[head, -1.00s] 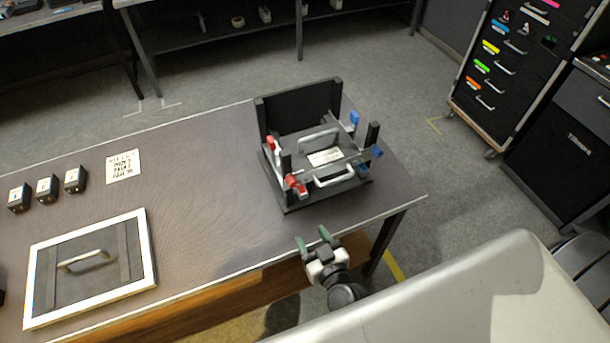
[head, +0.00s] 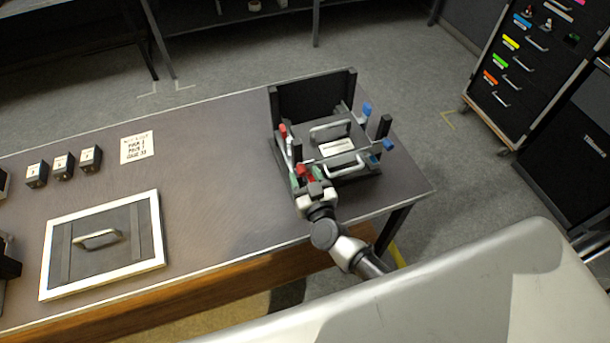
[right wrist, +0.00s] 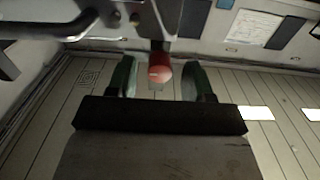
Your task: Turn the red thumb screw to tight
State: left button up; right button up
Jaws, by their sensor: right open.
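The red thumb screw (head: 306,169) is on the front left corner of the black fixture (head: 312,92) on the table. In the right wrist view, the round end of the red screw (right wrist: 159,68) sits between two green fingertips, with a gap on either side. My right gripper (head: 307,177) is open around the screw at the fixture's near edge, partly hiding it in the head view. It also shows in the right wrist view (right wrist: 157,80). I do not see my left gripper.
Another red part (head: 283,131) is on the fixture's left side. Blue parts (head: 388,145) are on its right. A framed panel with a handle (head: 158,228), several small black blocks (head: 64,165) and a printed card (head: 137,148) lie to the left. The table (head: 215,165) between is clear.

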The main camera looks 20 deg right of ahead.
jog(key=c, duration=0.9)
jog(key=shift+m, duration=0.3)
jog(key=m, duration=0.3)
jog(key=m+b, duration=0.1)
jog(key=m, duration=0.4)
jog(key=m+b, duration=0.1)
jog(key=m, duration=0.3)
jog(key=shift+f+m+b, duration=0.1)
jog(key=shift+m+b, duration=0.2)
jog(key=m+b, duration=0.1)
jog(key=m, duration=0.3)
jog(key=shift+m, duration=0.3)
